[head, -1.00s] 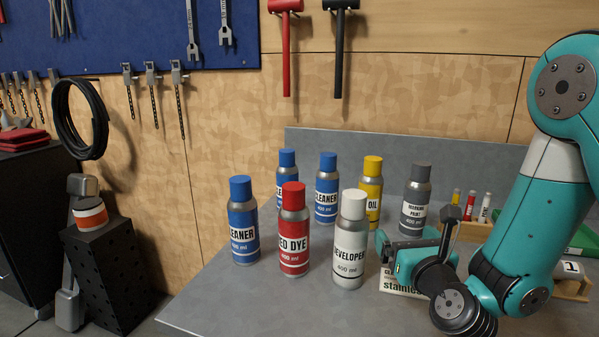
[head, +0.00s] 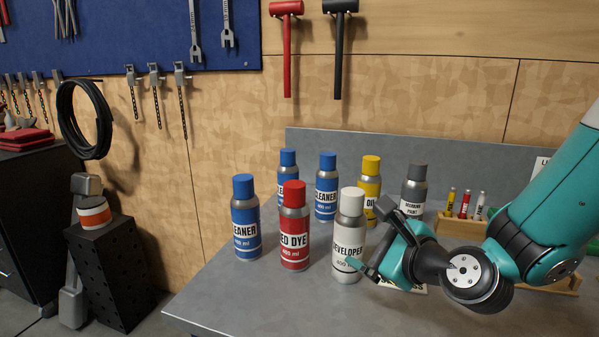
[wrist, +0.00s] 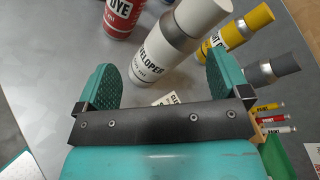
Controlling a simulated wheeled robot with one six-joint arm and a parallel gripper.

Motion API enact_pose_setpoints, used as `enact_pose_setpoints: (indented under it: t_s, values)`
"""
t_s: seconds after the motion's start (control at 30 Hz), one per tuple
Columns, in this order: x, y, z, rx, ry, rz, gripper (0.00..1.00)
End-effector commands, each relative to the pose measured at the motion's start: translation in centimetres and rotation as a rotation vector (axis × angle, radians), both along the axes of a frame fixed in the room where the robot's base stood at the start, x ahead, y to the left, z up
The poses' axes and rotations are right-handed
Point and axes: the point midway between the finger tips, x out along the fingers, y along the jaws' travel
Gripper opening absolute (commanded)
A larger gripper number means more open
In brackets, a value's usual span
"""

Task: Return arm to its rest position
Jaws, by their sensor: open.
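My gripper (head: 372,238) is at the right of the head view, low over the bench, close to the white developer can (head: 348,262). In the wrist view my gripper (wrist: 158,88) has its two teal fingers spread apart with nothing held between them. The developer can (wrist: 168,50) stands just beyond the fingers in that view. In the head view my teal arm reaches in from the right edge and hides part of the bench behind it.
A red dye can (head: 294,240), blue cleaner cans (head: 246,232), a yellow oil can (head: 370,180) and a grey marking paint can (head: 413,190) stand on the grey bench (head: 230,305). A wooden marker rack (head: 460,228) is behind my arm. The front bench is clear.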

Motion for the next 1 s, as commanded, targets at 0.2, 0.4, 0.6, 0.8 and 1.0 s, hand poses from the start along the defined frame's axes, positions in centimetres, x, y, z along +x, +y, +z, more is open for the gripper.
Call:
enact_pose_setpoints:
  t_s: [0.2, 0.4, 0.6, 0.8, 1.0]
  values:
    - [-6.2, 3.3, 2.1, -0.581, -0.148, 0.504, 0.94]
    - [-14.4, 2.5, 3.1, -1.104, -0.378, 1.107, 0.94]
    - [-21.0, -0.7, 4.0, -1.37, -0.588, 1.62, 0.94]
    - [-22.8, -1.8, 4.3, -1.412, -0.649, 1.771, 0.94]
    - [-22.8, -1.8, 4.3, -1.412, -0.649, 1.771, 0.94]
